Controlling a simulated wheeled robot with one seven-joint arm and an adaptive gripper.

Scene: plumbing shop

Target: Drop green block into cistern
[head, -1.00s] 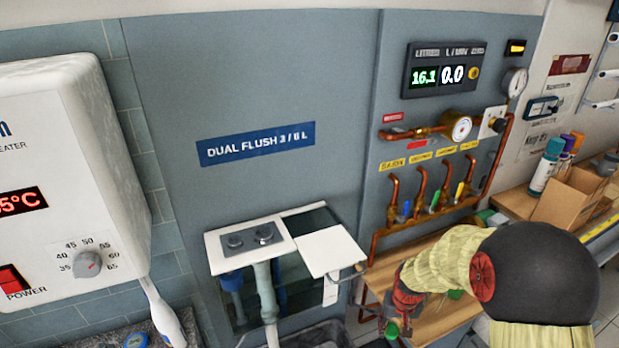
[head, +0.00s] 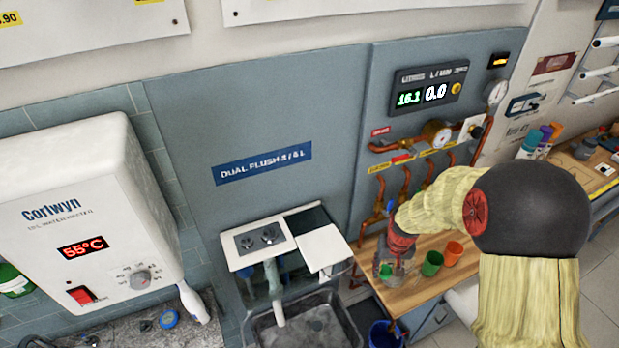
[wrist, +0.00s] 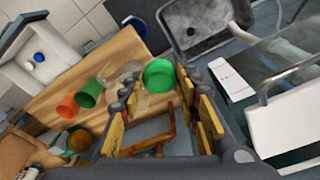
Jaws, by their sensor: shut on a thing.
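My gripper (head: 388,266) is shut on the green block (head: 386,271), which shows small at its tip in the head view. In the wrist view the block (wrist: 159,76) looks round and bright green at the ends of the fingers (wrist: 155,92). In the wrist view a glassy cistern wall (wrist: 275,65) is at right.
A green cup (head: 432,263) and an orange cup (head: 452,254) stand on the wooden bench (head: 430,290). Copper pipes (head: 405,180) run on the wall behind my arm. A dark basin (head: 310,325) lies below the cistern. A blue bucket (head: 385,335) stands below the bench.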

